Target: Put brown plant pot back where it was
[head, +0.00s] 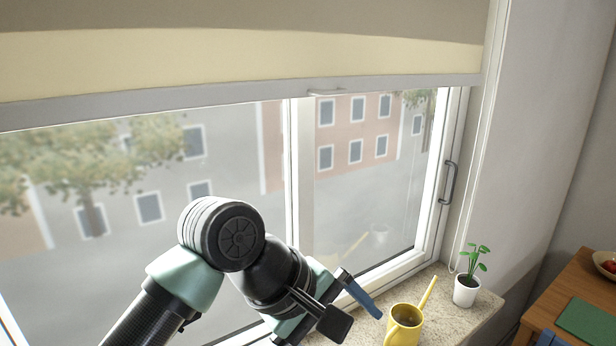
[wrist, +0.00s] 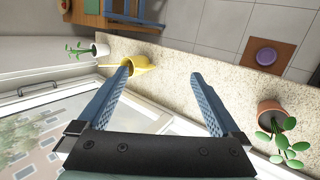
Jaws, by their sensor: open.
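The brown plant pot (wrist: 270,110), with a green leafy plant, stands on the speckled sill at the right of the wrist view. It is outside my fingers, beyond the right one, and is not visible in the head view. My gripper (wrist: 162,71) is open with nothing held between its blue fingers. In the head view my gripper (head: 356,318) is over the sill by the window, left of the yellow watering can.
The yellow watering can (head: 402,326) stands on the sill (wrist: 180,62); in the wrist view the can (wrist: 140,64) shows beside the left fingertip. A white plant pot (head: 465,290) stands at the sill's end. Window glass (head: 375,190) borders the sill. A wooden table (head: 572,290) is at right.

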